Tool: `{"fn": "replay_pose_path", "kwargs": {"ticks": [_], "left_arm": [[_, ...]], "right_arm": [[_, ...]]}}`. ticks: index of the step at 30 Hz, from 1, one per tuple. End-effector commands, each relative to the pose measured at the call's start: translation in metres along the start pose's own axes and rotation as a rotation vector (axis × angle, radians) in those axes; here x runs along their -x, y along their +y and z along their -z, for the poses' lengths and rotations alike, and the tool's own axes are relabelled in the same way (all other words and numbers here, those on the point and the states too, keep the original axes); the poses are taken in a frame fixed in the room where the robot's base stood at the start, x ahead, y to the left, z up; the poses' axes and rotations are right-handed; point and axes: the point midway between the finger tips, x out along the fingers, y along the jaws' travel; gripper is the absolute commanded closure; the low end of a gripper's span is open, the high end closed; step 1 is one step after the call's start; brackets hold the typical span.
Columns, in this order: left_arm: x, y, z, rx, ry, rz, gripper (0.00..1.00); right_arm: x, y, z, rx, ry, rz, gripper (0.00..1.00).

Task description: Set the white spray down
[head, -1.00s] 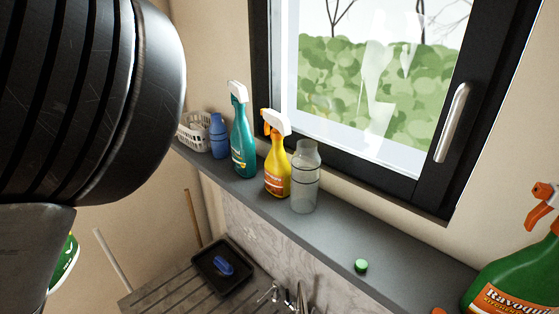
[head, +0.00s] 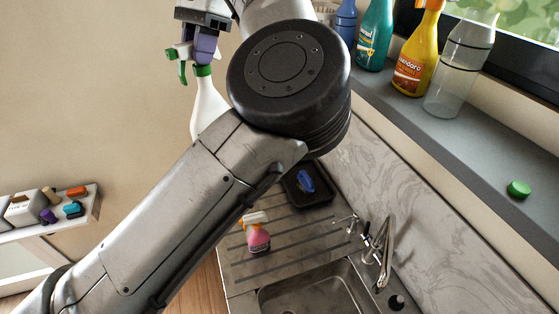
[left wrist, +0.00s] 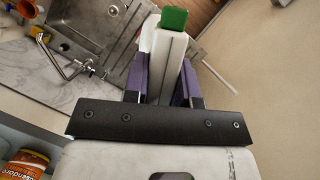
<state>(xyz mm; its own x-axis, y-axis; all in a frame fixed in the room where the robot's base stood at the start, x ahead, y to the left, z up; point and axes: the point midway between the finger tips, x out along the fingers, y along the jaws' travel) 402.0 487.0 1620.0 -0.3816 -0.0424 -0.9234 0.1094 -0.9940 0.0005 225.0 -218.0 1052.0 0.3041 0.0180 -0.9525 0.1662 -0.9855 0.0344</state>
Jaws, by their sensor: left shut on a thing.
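The white spray (head: 207,107) is a white bottle with a green trigger head. It hangs upright in the air in the upper left of the head view, partly hidden behind my arm. My left gripper (head: 200,52) is shut on it near its top. In the left wrist view the white spray (left wrist: 172,55), with its green part at the top, sits between the purple finger pads of the left gripper (left wrist: 163,80). My right gripper is in neither view.
A grey sill (head: 440,125) holds blue, teal, yellow and clear bottles and a green cap (head: 518,189). Below are a sink (head: 315,292) and a ribbed drainboard (head: 290,237) with a pink spray bottle (head: 257,236) and a black tray (head: 308,190). A white shelf (head: 50,225) holds small items.

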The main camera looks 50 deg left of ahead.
Motion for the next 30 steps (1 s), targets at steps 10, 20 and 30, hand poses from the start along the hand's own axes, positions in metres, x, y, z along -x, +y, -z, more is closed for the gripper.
{"fn": "replay_pose_path", "kwargs": {"ticks": [10,20,30], "left_arm": [[-0.117,0.001,0.13,-0.333,-0.008,0.144,1.0],[-0.216,0.008,0.225,-0.621,-0.007,0.263,1.0],[-0.275,0.015,0.273,-0.786,0.0,0.331,1.0]], "right_arm": [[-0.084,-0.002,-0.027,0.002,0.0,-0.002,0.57],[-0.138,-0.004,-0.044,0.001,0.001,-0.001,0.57],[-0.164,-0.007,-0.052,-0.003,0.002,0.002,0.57]]}}
